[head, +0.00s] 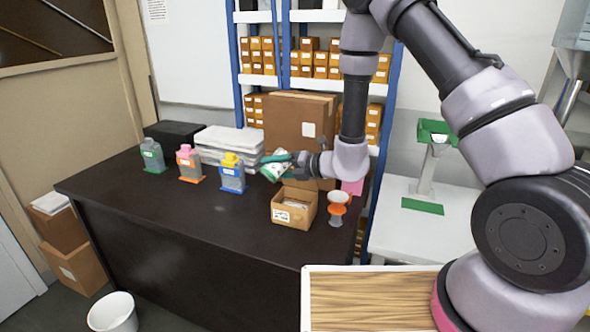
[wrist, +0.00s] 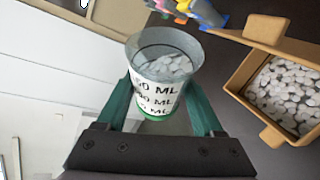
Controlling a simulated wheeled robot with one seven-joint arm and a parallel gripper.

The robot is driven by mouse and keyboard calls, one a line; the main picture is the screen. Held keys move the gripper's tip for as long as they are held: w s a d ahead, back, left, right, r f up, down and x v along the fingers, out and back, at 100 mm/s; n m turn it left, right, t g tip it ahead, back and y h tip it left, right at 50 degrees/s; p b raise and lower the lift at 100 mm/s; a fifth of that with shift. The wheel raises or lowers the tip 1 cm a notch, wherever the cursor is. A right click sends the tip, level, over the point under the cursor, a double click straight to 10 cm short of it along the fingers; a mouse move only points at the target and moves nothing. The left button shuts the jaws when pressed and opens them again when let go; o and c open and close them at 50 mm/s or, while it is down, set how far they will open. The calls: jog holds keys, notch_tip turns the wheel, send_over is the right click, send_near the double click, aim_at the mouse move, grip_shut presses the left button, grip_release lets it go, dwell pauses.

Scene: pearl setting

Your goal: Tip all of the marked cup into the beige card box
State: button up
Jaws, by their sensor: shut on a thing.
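The marked cup (wrist: 158,98) is a clear tapered cup with black ML markings on a white band and green near its base. It sits between the green fingers of my gripper (wrist: 160,88), which is shut on it. Whitish pieces lie inside the cup. In the head view the cup (head: 274,168) is tilted, held above and just left of the beige card box (head: 283,211). The box is open, with a label on its front. In the wrist view the box (wrist: 243,72) is at the right and holds many whitish pieces.
Bottles with green, pink and yellow caps (head: 232,177) stand left on the dark table (head: 160,210). An orange-and-white funnel-like item (head: 338,204) is right of the box. A large carton (head: 295,125) and white stacked trays (head: 225,143) stand behind. The table's front left is clear.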

jog(key=shift+r+m+y, duration=0.4)
jog(key=shift+r+m, duration=0.15)
jog(key=shift+m, duration=0.25)
dwell(0.6)
jog(key=shift+w+d+r+m+y, duration=0.4)
jog(key=shift+w+d+m, duration=0.15)
jog(key=shift+w+m, duration=0.05)
dwell(0.6)
jog(key=shift+w+d+r+m+g+y, duration=0.2)
jog(key=shift+r+m+y, duration=0.2)
jog(key=shift+m, duration=0.3)
jog(key=shift+w+d+r+m+g+y, duration=0.1)
jog(key=shift+r+m+g+y, duration=0.1)
jog(key=shift+r+m+y, duration=0.35)
dwell(1.5)
jog(key=shift+w+d+r+m+t+y, duration=0.15)
jog(key=shift+w+d+r+m+y, duration=0.1)
jog(key=shift+m, duration=0.65)
jog(key=shift+w+d+r+m+t+y, duration=0.15)
jog(key=shift+w+d+m+y, duration=0.1)
jog(key=shift+m, duration=0.6)
grip_shut()
dwell(0.5)
